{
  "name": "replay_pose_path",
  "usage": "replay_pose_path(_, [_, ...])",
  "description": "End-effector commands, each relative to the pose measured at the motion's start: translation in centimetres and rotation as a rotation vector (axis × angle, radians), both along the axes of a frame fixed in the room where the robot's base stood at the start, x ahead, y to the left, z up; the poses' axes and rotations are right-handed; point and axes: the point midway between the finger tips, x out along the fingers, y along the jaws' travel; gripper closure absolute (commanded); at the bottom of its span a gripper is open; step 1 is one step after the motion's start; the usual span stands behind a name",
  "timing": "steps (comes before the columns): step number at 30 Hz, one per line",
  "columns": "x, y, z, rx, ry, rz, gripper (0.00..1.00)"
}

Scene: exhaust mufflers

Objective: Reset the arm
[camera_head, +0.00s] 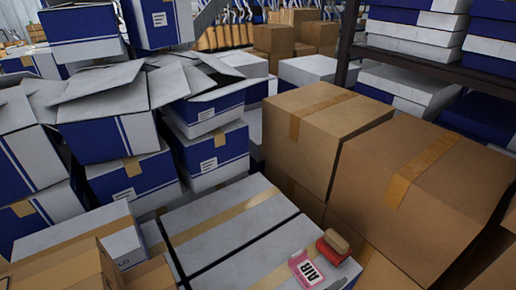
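No part of my arm or my gripper shows in the head view, so its opening cannot be seen. On the taped white box top (240,222) at the lower middle sits a small pink item with a white label reading "AIR" (309,269). Against it, a little to the right, is a red item with a tan top (334,245).
Large brown cartons (415,195) stand close on the right, with another brown carton (320,130) behind. Blue and white boxes (125,110) are stacked on the left, some with open flaps. A dark shelf rack (430,60) holds more boxes at upper right.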

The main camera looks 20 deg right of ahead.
Motion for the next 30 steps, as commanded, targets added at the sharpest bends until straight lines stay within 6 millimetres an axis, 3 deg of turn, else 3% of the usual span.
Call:
replay_pose_path(14, [-3.0,1.7,-4.7,0.291,-0.199,0.062,0.00])
replay_pose_path(21, [-7.1,4.8,-7.0,0.649,-0.421,0.039,0.00])
replay_pose_path(26, [-11.0,8.1,-6.0,1.022,-0.651,-0.065,0.00])
replay_pose_path(30, [-14.1,10.6,-2.8,1.350,-0.862,-0.214,0.00])
